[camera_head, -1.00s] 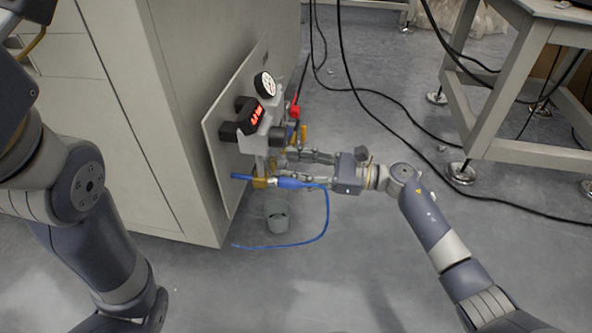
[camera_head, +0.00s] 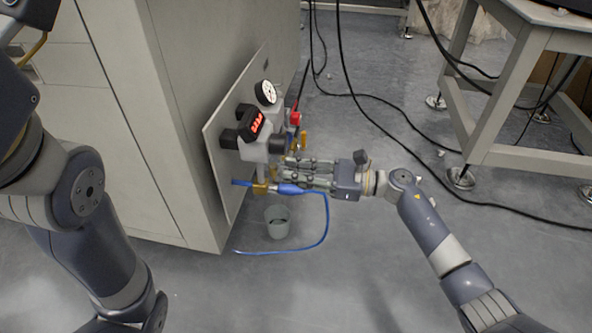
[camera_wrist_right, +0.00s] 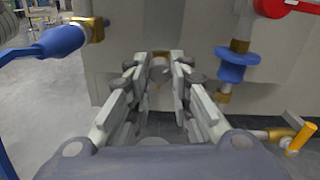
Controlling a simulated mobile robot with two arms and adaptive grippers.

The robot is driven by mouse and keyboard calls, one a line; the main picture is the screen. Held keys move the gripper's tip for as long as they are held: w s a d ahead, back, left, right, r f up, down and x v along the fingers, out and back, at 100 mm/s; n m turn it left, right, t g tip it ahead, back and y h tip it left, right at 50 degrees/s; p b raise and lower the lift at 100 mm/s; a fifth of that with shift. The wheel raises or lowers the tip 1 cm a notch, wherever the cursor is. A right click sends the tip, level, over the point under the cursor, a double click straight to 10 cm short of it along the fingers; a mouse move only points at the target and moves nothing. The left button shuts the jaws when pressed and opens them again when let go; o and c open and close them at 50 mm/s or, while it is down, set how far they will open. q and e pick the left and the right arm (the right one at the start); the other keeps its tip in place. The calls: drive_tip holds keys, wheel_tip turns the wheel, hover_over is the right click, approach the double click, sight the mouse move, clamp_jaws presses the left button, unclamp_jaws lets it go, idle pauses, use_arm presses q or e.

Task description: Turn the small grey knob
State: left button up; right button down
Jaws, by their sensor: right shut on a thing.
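The small grey knob (camera_wrist_right: 159,68) shows in the right wrist view as a short grey cylinder between my fingertips, with a brass-coloured part by it. My right gripper (camera_head: 283,172) reaches in from the right, level with the lower part of the valve assembly (camera_head: 256,148). In the right wrist view my right gripper (camera_wrist_right: 160,75) is shut on the knob, one finger on each side. In the head view the fingers hide the knob. My left arm shows at the left, but its gripper is out of the picture.
The mounting panel (camera_head: 222,180) carries a round gauge (camera_head: 266,92), a red-lit display (camera_head: 257,123) and a red part (camera_head: 295,118). A blue hose (camera_head: 325,225) loops below the gripper. A grey cup (camera_head: 277,222) is below. Black cables cross the floor to the right.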

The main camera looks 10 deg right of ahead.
drive_tip(key=m+p, duration=0.4)
drive_tip(key=m, duration=0.4)
drive_tip(key=shift+p, duration=0.4)
drive_tip(key=shift+m, duration=0.3)
drive_tip(key=c, duration=1.4)
unclamp_jaws()
drive_tip(key=v, duration=1.2)
